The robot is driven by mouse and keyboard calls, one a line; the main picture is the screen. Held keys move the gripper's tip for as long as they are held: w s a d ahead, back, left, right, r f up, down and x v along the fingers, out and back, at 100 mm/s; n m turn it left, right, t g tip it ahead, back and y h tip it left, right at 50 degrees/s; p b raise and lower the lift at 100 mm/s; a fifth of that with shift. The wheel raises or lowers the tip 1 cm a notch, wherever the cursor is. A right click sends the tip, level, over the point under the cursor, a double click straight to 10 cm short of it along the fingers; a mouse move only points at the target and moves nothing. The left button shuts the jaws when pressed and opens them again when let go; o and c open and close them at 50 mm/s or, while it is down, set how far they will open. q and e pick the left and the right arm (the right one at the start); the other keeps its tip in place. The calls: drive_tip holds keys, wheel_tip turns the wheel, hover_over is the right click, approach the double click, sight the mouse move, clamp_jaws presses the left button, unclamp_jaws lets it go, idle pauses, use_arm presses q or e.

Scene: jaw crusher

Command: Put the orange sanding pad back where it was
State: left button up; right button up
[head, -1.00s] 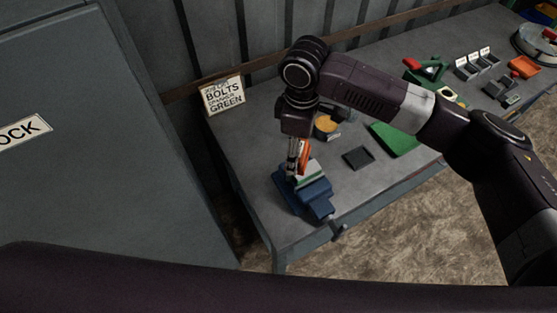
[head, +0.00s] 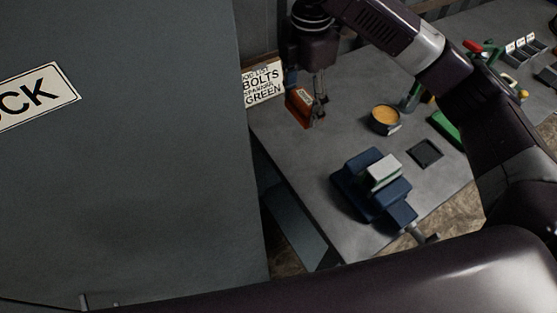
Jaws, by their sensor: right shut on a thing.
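The orange sanding pad (head: 299,106) is in the jaws of my right gripper (head: 310,100). It hangs tilted at the back left of the workbench, just right of the white sign. Whether its lower edge touches the bench is hard to tell. The blue vise (head: 352,188) stands at the front of the bench and has a pale block (head: 384,171) in its jaws, well apart from my right gripper. My left gripper is not in view.
A round tin (head: 386,120) with yellow-orange contents and a dark square tray (head: 426,153) stand right of the pad. The white lettered sign (head: 263,84) leans at the back left. A grey cabinet (head: 130,190) fills the left. Bare bench lies between pad and vise.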

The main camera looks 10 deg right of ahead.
drive_tip(key=p, duration=0.1)
hover_over(298, 163)
wheel_tip(298, 163, down, 8)
wheel_tip(298, 163, down, 7)
drive_tip(key=shift+f+p, duration=0.15)
drive_tip(key=shift+p, duration=0.35)
wheel_tip(298, 163, down, 4)
drive_tip(key=shift+f+p, duration=0.15)
drive_tip(key=shift+p, duration=0.15)
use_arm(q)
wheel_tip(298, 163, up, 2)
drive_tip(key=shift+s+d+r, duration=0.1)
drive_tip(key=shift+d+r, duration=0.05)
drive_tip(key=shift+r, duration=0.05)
use_arm(e)
drive_tip(key=o, duration=1.1)
drive_tip(key=shift+f, duration=0.15)
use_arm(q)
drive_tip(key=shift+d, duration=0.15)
use_arm(e)
drive_tip(key=shift+o, duration=0.2)
